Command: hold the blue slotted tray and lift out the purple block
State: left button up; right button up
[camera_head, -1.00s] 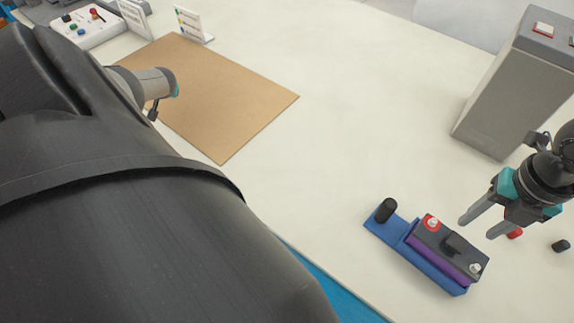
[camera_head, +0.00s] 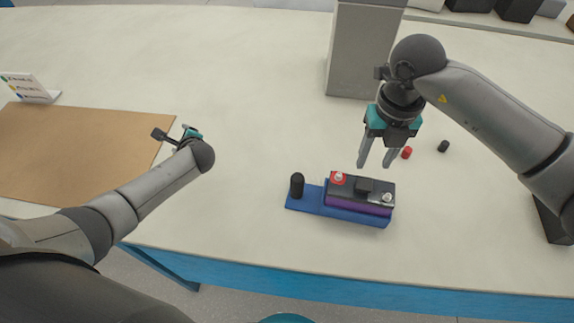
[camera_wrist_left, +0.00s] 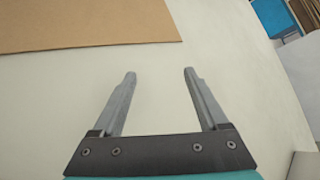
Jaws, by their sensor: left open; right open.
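The blue slotted tray (camera_head: 305,203) lies on the white table near its front edge, with a black upright peg (camera_head: 297,185) at its left end. The purple block (camera_head: 364,208) sits in the tray. It has a dark top with a black handle (camera_head: 364,185), a red-based terminal at the left and a pale terminal at the right. My right gripper (camera_head: 376,160) is open and empty, pointing down just behind and above the block. My left gripper (camera_head: 187,132) is left of the tray, well apart from it. In the left wrist view (camera_wrist_left: 158,75) it is open with nothing between its fingers.
A red cap (camera_head: 406,152) and a black cap (camera_head: 443,146) lie right of my right gripper. A tall grey box (camera_head: 355,60) stands behind. A brown mat (camera_head: 75,150) and small sign (camera_head: 30,88) are at the left. Table between mat and tray is clear.

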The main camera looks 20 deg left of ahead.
pick_arm(q)
jog(key=d+m, duration=0.1)
jog(key=d, duration=0.1)
jog(key=d+r+m, duration=0.1)
jog(key=d, duration=0.1)
jog(key=w+d+r, duration=0.1)
jog(key=d, duration=0.2)
jog(key=shift+d+r+m+y, duration=0.1)
jog(key=shift+r+m+y, duration=0.1)
jog(key=shift+m+y, duration=0.15)
jog(key=s+d+r+m+g+y, duration=0.1)
jog(key=s+d+r+m, duration=0.25)
jog(key=d+r, duration=0.45)
jog(key=s+d+r+m+g, duration=0.2)
jog(key=s+d+r, duration=0.2)
jog(key=d+r, duration=0.4)
jog(key=m+h, duration=0.3)
jog(key=h, duration=0.5)
send_near(296, 183)
jog(key=w, duration=0.1)
jog(key=x, duration=1.4)
jog(key=shift+d+f, duration=0.15)
jog(key=shift+d, duration=0.05)
